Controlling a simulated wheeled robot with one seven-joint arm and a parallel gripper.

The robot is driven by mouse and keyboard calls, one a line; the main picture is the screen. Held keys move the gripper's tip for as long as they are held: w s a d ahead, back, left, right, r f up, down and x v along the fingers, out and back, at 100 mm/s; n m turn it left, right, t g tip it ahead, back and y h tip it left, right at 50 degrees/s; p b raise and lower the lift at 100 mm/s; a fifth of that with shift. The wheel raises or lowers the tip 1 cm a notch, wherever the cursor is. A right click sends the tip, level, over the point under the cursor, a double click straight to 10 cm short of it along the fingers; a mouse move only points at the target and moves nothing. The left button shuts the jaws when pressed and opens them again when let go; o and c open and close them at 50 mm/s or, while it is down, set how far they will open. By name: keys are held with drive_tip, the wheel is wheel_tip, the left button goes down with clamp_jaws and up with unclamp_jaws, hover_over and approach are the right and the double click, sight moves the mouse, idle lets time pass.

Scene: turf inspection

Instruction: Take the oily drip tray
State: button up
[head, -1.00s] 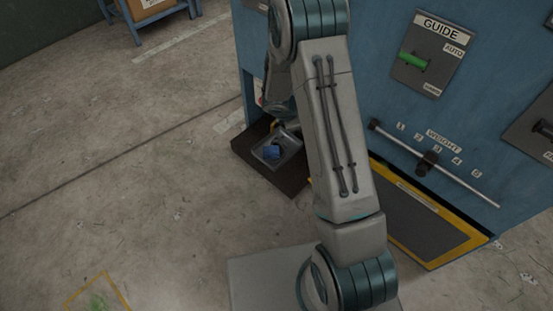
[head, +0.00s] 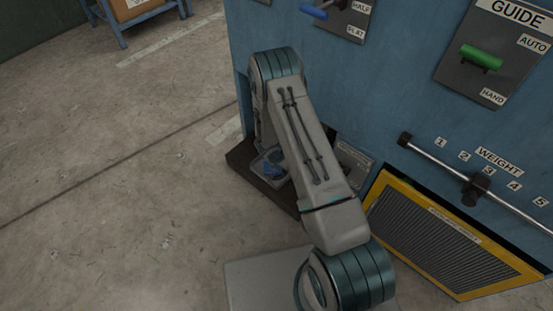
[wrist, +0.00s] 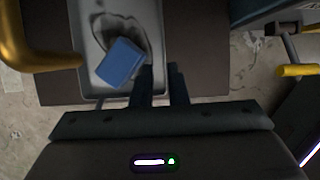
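The oily drip tray is a shallow grey pan. In the wrist view the drip tray (wrist: 90,82) lies at the top, with a dark oily stain and a blue block (wrist: 121,63) in it. My gripper (wrist: 161,70) has its two fingers close together at the tray's right wall, one on each side of it. A narrow gap shows between the fingers; whether they press on the wall I cannot tell. In the head view the tray (head: 258,165) sits on a dark brown base (head: 248,172) beside the blue machine, partly hidden by my arm, which also hides my gripper.
The blue machine (head: 400,95) stands close on the right, with a green guide lever (head: 482,57), a weight bar (head: 430,160) and a yellow-framed grille (head: 440,235). In the wrist view a yellow curved bar (wrist: 35,60) is near the left. Floor at left is clear.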

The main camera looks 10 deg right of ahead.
drive_tip(key=b+x, duration=0.2)
drive_tip(key=x, duration=0.5)
drive_tip(key=shift+s+d+f, duration=0.1)
drive_tip(key=shift+d+f, duration=0.1)
drive_tip(key=shift+f, duration=0.15)
drive_tip(key=b+x, duration=0.2)
drive_tip(key=x, duration=0.1)
drive_tip(key=b+x, duration=0.1)
drive_tip(key=shift+s+f, duration=0.25)
drive_tip(key=shift+f, duration=0.2)
drive_tip(key=shift+w+d+f, duration=0.15)
drive_tip(key=shift+f, duration=0.05)
drive_tip(key=shift+r, duration=0.1)
clamp_jaws()
